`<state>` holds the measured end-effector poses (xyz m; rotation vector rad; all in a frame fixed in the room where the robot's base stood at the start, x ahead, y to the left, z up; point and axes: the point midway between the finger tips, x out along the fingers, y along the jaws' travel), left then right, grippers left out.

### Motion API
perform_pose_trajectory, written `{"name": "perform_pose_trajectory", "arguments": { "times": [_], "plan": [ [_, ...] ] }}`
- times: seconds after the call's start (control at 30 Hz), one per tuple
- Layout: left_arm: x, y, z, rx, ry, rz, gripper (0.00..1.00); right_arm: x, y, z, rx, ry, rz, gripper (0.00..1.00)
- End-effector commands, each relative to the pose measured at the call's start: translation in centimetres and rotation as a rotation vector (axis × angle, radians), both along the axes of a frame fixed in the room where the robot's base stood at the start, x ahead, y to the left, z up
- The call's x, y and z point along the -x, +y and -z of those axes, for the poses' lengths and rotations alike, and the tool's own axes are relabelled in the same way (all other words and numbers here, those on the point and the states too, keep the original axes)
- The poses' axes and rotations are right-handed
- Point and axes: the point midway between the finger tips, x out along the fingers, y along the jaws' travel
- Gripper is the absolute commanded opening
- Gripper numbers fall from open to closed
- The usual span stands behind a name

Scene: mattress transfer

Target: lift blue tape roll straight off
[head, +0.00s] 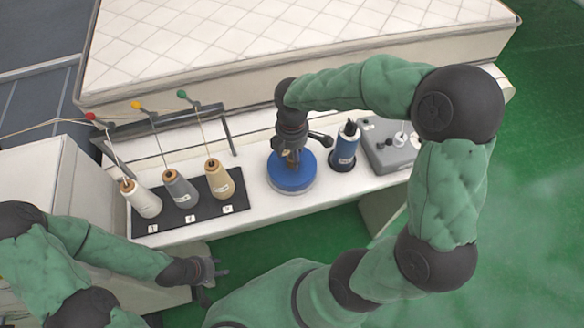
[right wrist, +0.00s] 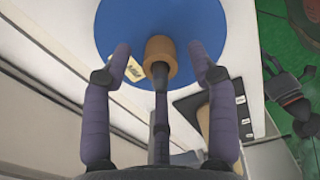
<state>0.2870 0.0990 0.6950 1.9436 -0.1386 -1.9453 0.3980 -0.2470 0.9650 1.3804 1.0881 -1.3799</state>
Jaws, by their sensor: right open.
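The blue tape roll (head: 288,176) is a flat blue disc lying on the white table; it also fills the top of the right wrist view (right wrist: 175,20). A tan core (right wrist: 161,50) stands up from its middle. My right gripper (head: 293,160) is directly above the roll, pointing down. In the right wrist view its two fingers are spread on either side of the tan core, with nothing gripped. Whether the fingertips touch the roll I cannot tell. My left gripper (head: 213,271) is at the lower left, in front of the table, apart from the roll, with its fingers spread and empty.
A black tray (head: 235,205) with several thread cones stands left of the roll. A quilted mattress (head: 280,40) lies behind. Bare white tabletop (head: 250,165) shows left of the roll.

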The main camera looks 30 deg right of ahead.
Motion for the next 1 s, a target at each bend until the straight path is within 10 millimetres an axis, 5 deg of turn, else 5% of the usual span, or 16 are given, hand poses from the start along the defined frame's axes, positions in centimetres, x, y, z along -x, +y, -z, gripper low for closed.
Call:
{"name": "perform_pose_trajectory", "arguments": {
  "times": [0.13, 0.4, 0.63, 1.0],
  "plan": [
    [0.0, 0.0, 1.0, 0.0, 0.0, 0.0, 0.4, 0.1, 0.0, 2.4, -0.001, 0.003, 0.001, 0.58],
    [0.0, 0.0, 1.0, 0.0, 0.0, 0.0, 0.4, 0.0, 0.0, 2.6, 0.0, 0.001, 0.001, 0.58],
    [0.0, 0.0, 1.0, 0.0, 0.0, 0.0, 0.4, 0.0, 0.0, 2.6, 0.0, 0.001, 0.001, 0.0],
    [0.0, 0.0, 0.8, 0.0, 0.0, 0.0, 0.4, 0.0, 0.0, 2.2, 0.0, -0.001, 0.001, 0.0]
  ]
}}
